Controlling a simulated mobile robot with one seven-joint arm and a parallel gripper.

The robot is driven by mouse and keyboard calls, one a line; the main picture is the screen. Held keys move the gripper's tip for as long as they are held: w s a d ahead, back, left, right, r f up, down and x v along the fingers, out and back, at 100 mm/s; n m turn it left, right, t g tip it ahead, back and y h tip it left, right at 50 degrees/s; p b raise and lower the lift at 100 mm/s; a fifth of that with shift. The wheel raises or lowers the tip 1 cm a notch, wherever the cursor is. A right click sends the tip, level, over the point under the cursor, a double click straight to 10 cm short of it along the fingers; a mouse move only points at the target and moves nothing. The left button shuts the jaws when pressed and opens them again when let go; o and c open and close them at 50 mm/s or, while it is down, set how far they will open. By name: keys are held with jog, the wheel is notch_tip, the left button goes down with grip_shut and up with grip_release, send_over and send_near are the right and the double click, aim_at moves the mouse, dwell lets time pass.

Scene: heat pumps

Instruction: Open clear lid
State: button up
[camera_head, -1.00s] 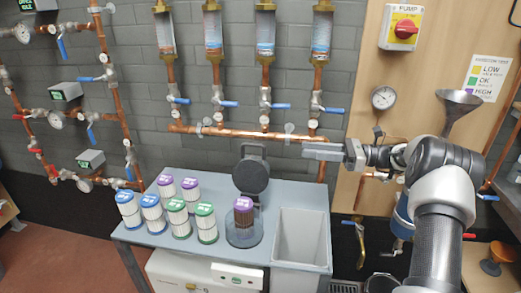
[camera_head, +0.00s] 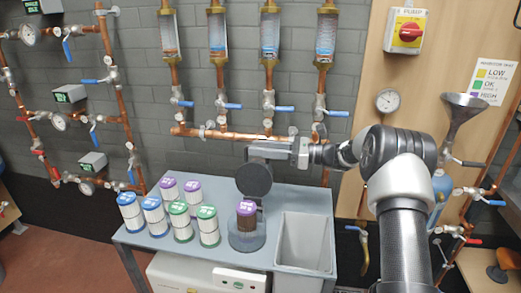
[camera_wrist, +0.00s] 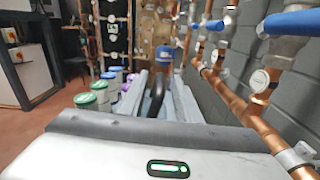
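A round dark lid (camera_head: 254,182) stands upright, raised behind a clear round housing (camera_head: 243,240). The housing holds a brown filter with a purple top (camera_head: 246,208). My gripper (camera_head: 262,151) is level, pointing left, at the lid's upper edge, and covers part of it in the head view. In the wrist view, two grey fingers (camera_wrist: 163,103) stand apart with a dark curved edge (camera_wrist: 154,98), apparently the lid's, between them. A gap shows beside that edge, and I cannot tell whether either finger touches it.
Several filters with blue, green and purple tops (camera_head: 181,220) stand left of the housing. A grey open bin (camera_head: 305,240) is on its right. Copper pipes (camera_head: 222,133) with blue-handled valves run along the wall close behind the lid.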

jog(key=shift+a, duration=0.1)
grip_shut()
jog(key=s+a+r+n+p, duration=0.1)
jog(key=s+r+n, duration=0.1)
jog(key=s, duration=0.4)
jog(key=shift+n, duration=0.3)
grip_release()
jog(key=shift+w+f, duration=0.1)
jog(key=shift+w, duration=0.05)
jog(key=shift+d, duration=0.1)
jog(key=s+d+p, duration=0.1)
jog(key=s+d, duration=0.2)
jog(key=d, duration=1.3)
jog(key=shift+s+d, duration=0.2)
jog(key=shift+d, duration=0.2)
